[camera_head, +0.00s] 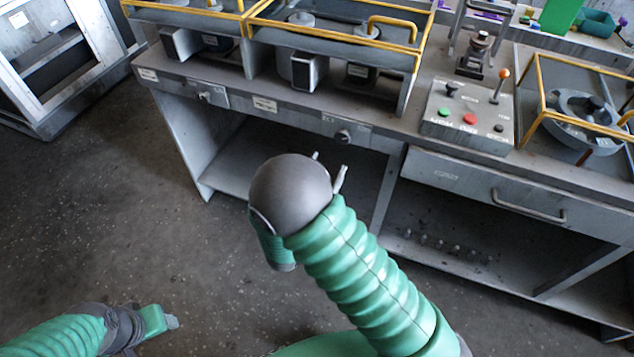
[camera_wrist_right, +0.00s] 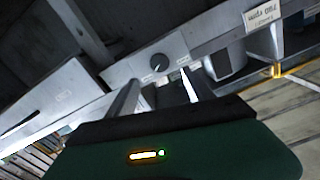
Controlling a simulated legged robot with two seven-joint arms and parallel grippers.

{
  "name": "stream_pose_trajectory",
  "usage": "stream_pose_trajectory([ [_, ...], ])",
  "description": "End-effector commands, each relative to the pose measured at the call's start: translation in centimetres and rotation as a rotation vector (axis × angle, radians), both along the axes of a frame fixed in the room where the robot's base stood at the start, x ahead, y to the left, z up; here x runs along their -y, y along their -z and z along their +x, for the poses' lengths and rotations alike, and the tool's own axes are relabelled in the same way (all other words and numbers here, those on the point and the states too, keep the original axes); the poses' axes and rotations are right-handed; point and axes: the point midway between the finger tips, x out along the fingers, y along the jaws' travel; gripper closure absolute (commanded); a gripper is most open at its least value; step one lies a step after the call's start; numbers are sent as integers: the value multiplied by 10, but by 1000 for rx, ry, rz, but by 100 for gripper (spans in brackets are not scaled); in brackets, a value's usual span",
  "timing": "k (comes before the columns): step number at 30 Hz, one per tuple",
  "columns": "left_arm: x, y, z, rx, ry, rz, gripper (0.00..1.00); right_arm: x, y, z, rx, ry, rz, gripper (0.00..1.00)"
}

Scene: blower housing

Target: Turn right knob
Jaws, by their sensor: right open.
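The right knob (camera_head: 343,136) is a small dark round knob on a light plate on the bench's front edge. It also shows in the right wrist view (camera_wrist_right: 157,63), just beyond the fingertips. My right gripper (camera_head: 329,165) points toward it from below in the head view, its palm partly hidden by my wrist. In the right wrist view its two fingers (camera_wrist_right: 158,82) are apart and empty, with the knob between their lines and no visible contact. My left gripper (camera_head: 170,322) is low at the left, far from the bench; its finger gap is unclear.
Another knob (camera_head: 205,96) sits further left on the same edge. A control box (camera_head: 468,117) with buttons and an orange-tipped lever stands on top. A drawer (camera_head: 500,188) with a protruding handle is at right. Open shelves lie below; the floor at left is clear.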

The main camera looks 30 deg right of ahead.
Motion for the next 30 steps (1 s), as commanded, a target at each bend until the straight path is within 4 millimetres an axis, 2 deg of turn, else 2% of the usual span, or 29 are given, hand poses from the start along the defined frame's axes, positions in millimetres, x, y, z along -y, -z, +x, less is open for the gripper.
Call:
stream_pose_trajectory([
  [3,0,-3,0,0,0,0,48,-26,0,-20,-3,-6,0,40],
  [6,0,-4,0,0,0,0,48,-41,0,-33,-2,-3,0,40],
  [12,0,-5,0,0,0,0,48,-53,1,-45,-2,0,-1,40],
  [25,0,-5,0,0,0,0,48,-53,2,-43,-5,-4,8,40],
  [28,0,-5,0,0,0,0,48,-54,10,-29,-52,-59,92,40],
  [30,0,-5,0,0,0,0,48,-61,21,-10,-135,-154,205,40],
])
